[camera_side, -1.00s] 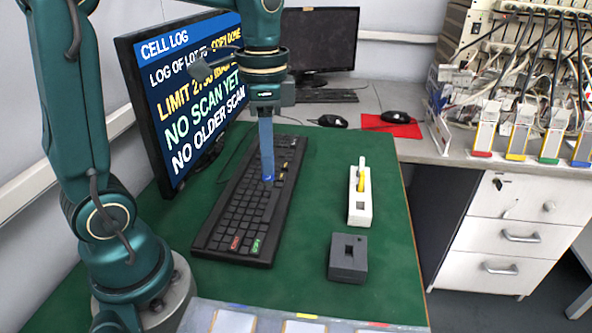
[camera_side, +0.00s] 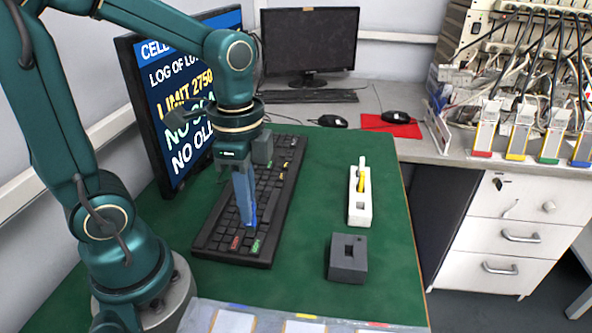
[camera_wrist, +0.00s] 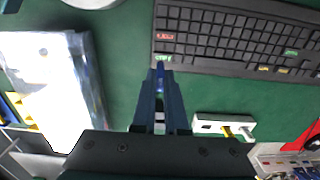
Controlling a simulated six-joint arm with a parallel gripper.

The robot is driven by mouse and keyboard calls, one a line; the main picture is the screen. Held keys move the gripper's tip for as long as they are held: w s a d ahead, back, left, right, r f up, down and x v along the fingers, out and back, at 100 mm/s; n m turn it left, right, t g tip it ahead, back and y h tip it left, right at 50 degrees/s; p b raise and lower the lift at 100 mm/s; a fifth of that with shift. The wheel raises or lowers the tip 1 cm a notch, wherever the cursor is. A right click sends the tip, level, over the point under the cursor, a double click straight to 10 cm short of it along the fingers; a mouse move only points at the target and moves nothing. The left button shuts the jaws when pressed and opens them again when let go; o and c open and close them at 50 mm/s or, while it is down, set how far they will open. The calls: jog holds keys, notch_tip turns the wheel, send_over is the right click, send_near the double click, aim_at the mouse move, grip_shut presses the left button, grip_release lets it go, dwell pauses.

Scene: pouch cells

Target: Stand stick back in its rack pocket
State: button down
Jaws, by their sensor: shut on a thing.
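My gripper (camera_side: 246,203) points down over the near end of the keyboard. Its long blue fingers are shut on a blue stick (camera_wrist: 160,72), whose tip shows just past the fingertips; the fingers hide most of it. The tip is close to the green key (camera_side: 256,246); I cannot tell whether it touches. The white rack (camera_side: 359,215) stands on the green mat to the right, apart from the gripper. A yellow stick (camera_side: 361,184) and a white one stand in it, and its near pocket looks empty. The rack also shows at lower right in the wrist view (camera_wrist: 207,122).
The black keyboard (camera_side: 225,213) lies under the gripper, with a red key beside the green one. A dark grey block with a square hole (camera_side: 347,265) sits in front of the rack. A monitor (camera_side: 165,110) stands at left. The mat between keyboard and rack is clear.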

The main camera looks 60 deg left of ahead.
jog(key=shift+w+d+f, duration=0.15)
jog(key=shift+d+f, duration=0.75)
jog(key=shift+f, duration=0.35)
jog(key=shift+w+d+f, duration=0.15)
jog(key=shift+d+f, duration=0.8)
jog(key=shift+f, duration=0.25)
jog(key=shift+w+d+f, duration=0.15)
jog(key=shift+d+f, duration=0.75)
jog(key=shift+f, duration=0.35)
jog(key=shift+f, duration=0.15)
jog(key=c, duration=0.9)
grip_release()
jog(key=shift+c, duration=0.2)
